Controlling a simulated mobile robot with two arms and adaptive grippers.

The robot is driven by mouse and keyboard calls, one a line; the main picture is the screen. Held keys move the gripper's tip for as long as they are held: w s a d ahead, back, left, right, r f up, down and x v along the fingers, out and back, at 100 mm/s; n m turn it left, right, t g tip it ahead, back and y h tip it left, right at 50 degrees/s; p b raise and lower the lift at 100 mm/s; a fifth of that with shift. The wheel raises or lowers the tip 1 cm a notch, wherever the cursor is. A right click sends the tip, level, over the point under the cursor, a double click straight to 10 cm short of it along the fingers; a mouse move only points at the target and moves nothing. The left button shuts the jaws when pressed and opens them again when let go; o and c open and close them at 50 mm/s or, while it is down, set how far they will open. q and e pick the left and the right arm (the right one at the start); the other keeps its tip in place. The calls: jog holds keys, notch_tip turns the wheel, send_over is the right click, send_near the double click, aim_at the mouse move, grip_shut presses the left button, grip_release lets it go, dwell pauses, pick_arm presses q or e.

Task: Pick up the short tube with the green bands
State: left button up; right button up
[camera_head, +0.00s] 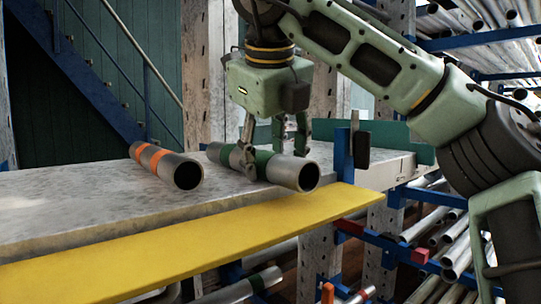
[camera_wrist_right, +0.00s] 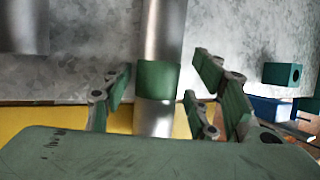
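The short metal tube with green bands (camera_head: 288,172) lies on the grey bench top, near its right end. My right gripper (camera_head: 272,157) is over it, pointing down, with one finger on the near side and the other on the far side. In the right wrist view the tube (camera_wrist_right: 163,35) runs between the spread fingers (camera_wrist_right: 160,88), with a green band between them and gaps on both sides. The gripper is open and not closed on the tube. My left gripper is not in view.
A tube with orange bands (camera_head: 183,172) lies to the left on the grey bench (camera_head: 80,215). A yellow strip (camera_head: 190,243) runs along the front edge. A blue upright post (camera_head: 342,158) stands right of the green-banded tube. Racks of long pipes (camera_head: 488,70) stand behind.

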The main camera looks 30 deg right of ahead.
jog(key=shift+o, duration=0.2)
jog(key=v, duration=1.2)
jog(key=shift+c, duration=0.2)
